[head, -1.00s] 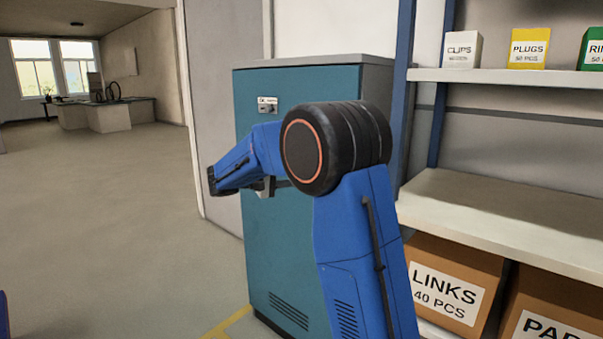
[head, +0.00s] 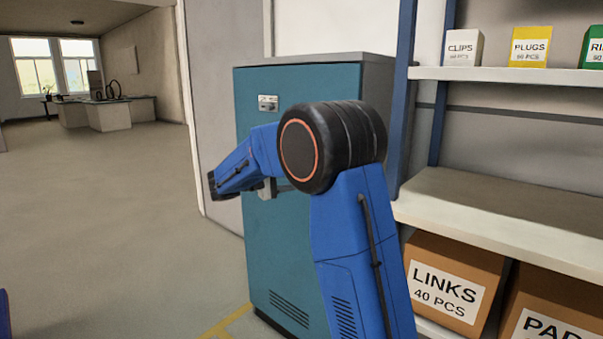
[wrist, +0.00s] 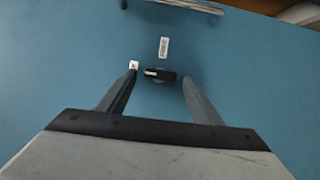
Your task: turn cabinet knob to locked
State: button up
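The teal cabinet (head: 300,230) stands ahead of me, its door facing my arm. In the wrist view the black knob (wrist: 160,75) is on the teal door, with a white pointer mark toward its left end. A small white label (wrist: 134,65) is left of the knob, and another label (wrist: 164,47) is above it. My gripper (wrist: 160,77) is open, its fingers on either side of the knob in the picture. I see a gap on each side and cannot tell the depth left. In the head view my arm hides the knob.
A handle bar (wrist: 185,5) shows at the top of the wrist view. A small plate (head: 268,103) is high on the cabinet. Shelves with a LINKS box (head: 452,280) and smaller boxes stand close on the right. Open floor (head: 110,220) lies to the left.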

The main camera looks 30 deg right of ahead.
jog(key=shift+a, duration=0.1)
jog(key=a, duration=1.7)
jog(key=shift+w, duration=0.35)
jog(key=shift+a, duration=0.1)
jog(key=s+d+f+y, duration=0.2)
jog(key=s+d+y, duration=0.1)
jog(key=s, duration=0.4)
jog(key=s+d+f+n+y, duration=0.1)
jog(key=s+d+f+y, duration=0.15)
jog(key=s, duration=0.45)
jog(key=s+d+f+y, duration=0.2)
jog(key=s+d+y, duration=0.15)
jog(key=s, duration=0.35)
jog(key=s+a+f+t+y, duration=0.1)
jog(key=s+a+f+y, duration=0.2)
jog(key=s, duration=0.4)
jog(key=s+a+f+t+y, duration=0.2)
jog(key=s+a+f+y, duration=0.1)
jog(key=s, duration=0.4)
jog(key=s+a+f+t+y, duration=0.2)
jog(key=s+a+f+y, duration=0.1)
jog(key=s+f, duration=0.2)
jog(key=shift+s+m, duration=0.3)
jog(key=shift+s, duration=0.65)
